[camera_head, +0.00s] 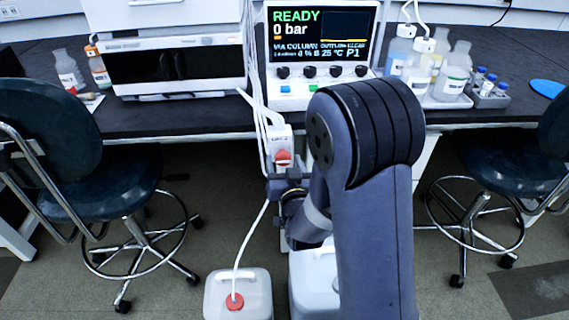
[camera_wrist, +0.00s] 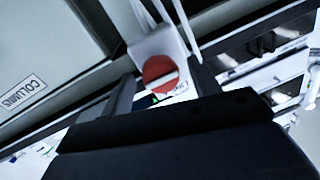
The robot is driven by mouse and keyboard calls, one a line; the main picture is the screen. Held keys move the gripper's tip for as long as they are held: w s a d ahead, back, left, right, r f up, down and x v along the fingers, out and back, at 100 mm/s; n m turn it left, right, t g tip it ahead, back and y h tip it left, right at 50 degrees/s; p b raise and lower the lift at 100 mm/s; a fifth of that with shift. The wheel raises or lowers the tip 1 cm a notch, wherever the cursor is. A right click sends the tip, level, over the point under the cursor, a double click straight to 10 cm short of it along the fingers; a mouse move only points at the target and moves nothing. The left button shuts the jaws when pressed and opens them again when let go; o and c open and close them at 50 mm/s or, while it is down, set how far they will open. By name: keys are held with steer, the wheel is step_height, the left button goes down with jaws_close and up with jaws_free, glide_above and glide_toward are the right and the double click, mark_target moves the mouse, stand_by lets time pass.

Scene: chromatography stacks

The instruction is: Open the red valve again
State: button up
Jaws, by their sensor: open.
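The red valve (camera_head: 283,157) is a round red knob on a small white block below the bench's front edge, with white tubes running to it. In the wrist view the red valve (camera_wrist: 160,73) shows close up, with a pale bar across its face. My gripper (camera_wrist: 163,82) is open, with one dark finger on each side of the knob. I cannot tell whether the fingers touch it. In the head view my gripper (camera_head: 284,182) is just below the valve, partly hidden by my arm.
A monitor reading READY and 0 bar (camera_head: 318,38) stands on the dark bench (camera_head: 190,118). A white jug with a red cap (camera_head: 238,296) is on the floor below, with a tube into it. Stools stand left (camera_head: 75,150) and right (camera_head: 500,150). A drawer label (camera_wrist: 22,93) reads COLUMNS.

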steer(key=shift+c, duration=0.4)
steer(key=c, duration=0.9)
steer(key=shift+n, duration=0.3)
steer(key=n+b, duration=0.2)
steer(key=n, duration=0.1)
steer(key=shift+n, duration=0.3)
steer(key=n+b, duration=0.1)
steer(key=n, duration=0.3)
steer(key=shift+r+g+h, duration=0.1)
steer(key=shift+g+h, duration=0.3)
steer(key=n+p, duration=0.1)
steer(key=n, duration=0.4)
steer(key=shift+a+r+h, duration=0.1)
steer(key=shift+h, duration=0.2)
steer(key=shift+n+h+p, duration=0.4)
steer(key=shift+n+p, duration=0.45)
steer(key=shift+n, duration=0.85)
